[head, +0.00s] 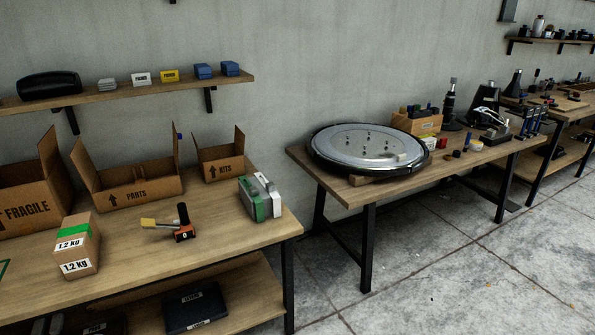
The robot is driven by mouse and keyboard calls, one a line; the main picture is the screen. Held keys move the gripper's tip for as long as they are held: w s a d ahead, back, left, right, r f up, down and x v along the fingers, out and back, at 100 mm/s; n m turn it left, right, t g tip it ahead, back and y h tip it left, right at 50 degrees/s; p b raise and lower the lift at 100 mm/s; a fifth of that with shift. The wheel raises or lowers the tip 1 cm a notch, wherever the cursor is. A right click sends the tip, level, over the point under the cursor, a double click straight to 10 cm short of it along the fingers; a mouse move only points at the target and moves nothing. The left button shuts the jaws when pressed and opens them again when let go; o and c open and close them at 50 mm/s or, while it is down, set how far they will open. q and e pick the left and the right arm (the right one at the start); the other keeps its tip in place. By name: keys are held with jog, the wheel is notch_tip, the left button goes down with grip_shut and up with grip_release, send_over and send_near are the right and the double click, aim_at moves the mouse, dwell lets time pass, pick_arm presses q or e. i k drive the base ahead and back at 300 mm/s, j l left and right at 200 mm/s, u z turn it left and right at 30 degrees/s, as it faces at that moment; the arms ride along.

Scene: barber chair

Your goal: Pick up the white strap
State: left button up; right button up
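I cannot clearly make out a separate white strap. A white band (264,188) shows on the upright grey and green case (247,199), near the right end of the left table. I cannot tell whether this band is a strap. A small whitish piece (404,157) also lies on the front right of the large round disc (345,147), too small to identify. Neither of my grippers is in the head view.
The left table (205,254) holds open cardboard boxes (135,188), a 1.2 kg carton (76,246) and a yellow-handled tool (170,226). A shelf (135,93) hangs above. A floor gap (330,265) separates the tables. The middle table (440,174) carries the disc and tools.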

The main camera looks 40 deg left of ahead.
aim_at(270, 187)
jog(key=i+u, duration=0.1)
jog(key=i, duration=0.45)
jog(key=i+l+u, duration=0.15)
jog(key=i, duration=0.35)
jog(key=i+l+u, duration=0.1)
jog(key=i, duration=0.45)
jog(key=i+l+u, duration=0.1)
jog(key=i, duration=0.4)
jog(key=l, duration=0.1)
